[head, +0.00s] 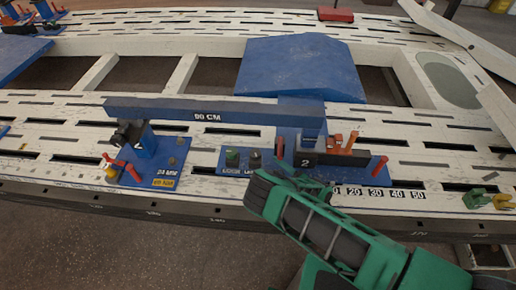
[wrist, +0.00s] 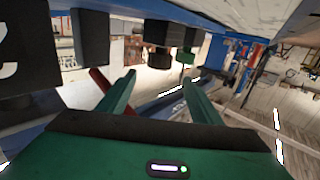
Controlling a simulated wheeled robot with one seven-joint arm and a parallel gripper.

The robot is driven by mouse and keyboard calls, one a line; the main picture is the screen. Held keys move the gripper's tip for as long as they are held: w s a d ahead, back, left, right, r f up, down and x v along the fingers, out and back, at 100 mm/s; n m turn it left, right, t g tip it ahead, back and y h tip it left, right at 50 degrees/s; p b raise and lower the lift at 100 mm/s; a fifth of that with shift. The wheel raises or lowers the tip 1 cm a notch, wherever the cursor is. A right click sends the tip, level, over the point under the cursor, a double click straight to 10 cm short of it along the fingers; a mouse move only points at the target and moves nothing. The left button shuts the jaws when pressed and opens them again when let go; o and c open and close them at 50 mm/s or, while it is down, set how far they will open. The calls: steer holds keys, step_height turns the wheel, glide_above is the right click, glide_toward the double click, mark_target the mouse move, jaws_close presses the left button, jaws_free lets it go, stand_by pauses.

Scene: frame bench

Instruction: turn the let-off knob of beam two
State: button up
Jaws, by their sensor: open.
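Beam two is the blue beam (head: 190,111) marked 80 CM. Its right-hand blue block carries a black plate with a white 2 (head: 305,161). On the base left of that plate stand a green-topped knob (head: 232,158) and a black knob (head: 254,159); their small labels are too small to read, so I cannot tell which is the let-off knob. My gripper (head: 270,178) is just in front of this base. In the wrist view, its green fingers (wrist: 160,90) are apart with nothing between them. A dark knob (wrist: 159,59) and a green-topped knob (wrist: 187,57) are beyond the fingertips.
A red lever (head: 280,147) rises between the black knob and the 2 plate; it also shows in the wrist view (wrist: 98,79), near the left finger. Red pegs and an orange bar (head: 342,149) lie right of the plate. The slotted white bench (head: 430,165) is mostly clear farther right.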

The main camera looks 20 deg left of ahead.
mark_target(260, 156)
steer(key=shift+w+a, duration=0.45)
steer(key=x, duration=0.9)
steer(key=shift+w+a, duration=0.1)
steer(key=shift+a, duration=0.25)
steer(key=c, duration=1.1)
steer(key=shift+o, duration=0.2)
steer(key=shift+d, duration=0.1)
